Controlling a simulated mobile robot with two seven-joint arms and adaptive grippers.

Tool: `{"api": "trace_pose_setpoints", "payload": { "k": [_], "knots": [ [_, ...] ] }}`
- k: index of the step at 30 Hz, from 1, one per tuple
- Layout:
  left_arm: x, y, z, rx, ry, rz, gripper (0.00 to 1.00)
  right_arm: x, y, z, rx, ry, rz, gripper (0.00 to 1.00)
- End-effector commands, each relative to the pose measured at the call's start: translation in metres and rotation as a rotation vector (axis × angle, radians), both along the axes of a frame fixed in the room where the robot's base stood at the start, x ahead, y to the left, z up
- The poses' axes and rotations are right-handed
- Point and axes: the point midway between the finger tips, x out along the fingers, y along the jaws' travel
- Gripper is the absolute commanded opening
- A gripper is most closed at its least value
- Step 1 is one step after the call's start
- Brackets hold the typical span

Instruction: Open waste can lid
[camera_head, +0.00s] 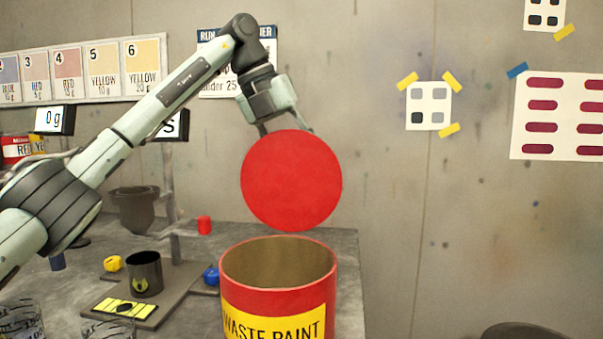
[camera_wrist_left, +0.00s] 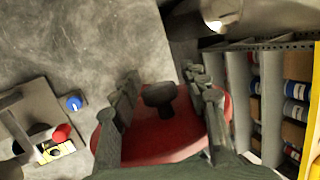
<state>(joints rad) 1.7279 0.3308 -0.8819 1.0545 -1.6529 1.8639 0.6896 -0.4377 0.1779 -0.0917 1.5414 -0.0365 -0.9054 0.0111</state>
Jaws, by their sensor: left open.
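The red waste can (camera_head: 280,300) with a yellow "WASTE PAINT" label stands at the bottom middle of the head view, its mouth uncovered. Its round red lid (camera_head: 291,181) stands nearly upright above the rear rim, underside towards the camera. I cannot tell whether its lower edge touches the can. My left gripper (camera_head: 287,131) is at the lid's upper edge, partly hidden behind it. In the left wrist view the open fingers (camera_wrist_left: 162,84) are either side of the lid's dark knob (camera_wrist_left: 159,98). The lid (camera_wrist_left: 170,137) spreads behind them. My right gripper is not in view.
Shelves with containers (camera_wrist_left: 296,90) show at right in the wrist view. The wall is behind.

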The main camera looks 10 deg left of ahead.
Motion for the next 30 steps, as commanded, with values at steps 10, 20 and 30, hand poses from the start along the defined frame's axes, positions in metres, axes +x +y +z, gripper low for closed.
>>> {"api": "trace_pose_setpoints", "payload": {
  "k": [10, 20, 30],
  "knots": [
    [0.002, 0.009, 0.024, -0.001, -0.001, 0.001, 0.45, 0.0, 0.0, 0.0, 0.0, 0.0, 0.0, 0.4],
    [0.003, 0.018, 0.045, -0.001, -0.003, 0.001, 0.45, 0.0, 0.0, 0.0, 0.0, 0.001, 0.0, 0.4],
    [0.004, 0.027, 0.067, -0.001, -0.002, 0.001, 0.45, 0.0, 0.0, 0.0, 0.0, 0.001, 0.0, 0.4]
  ]
}}
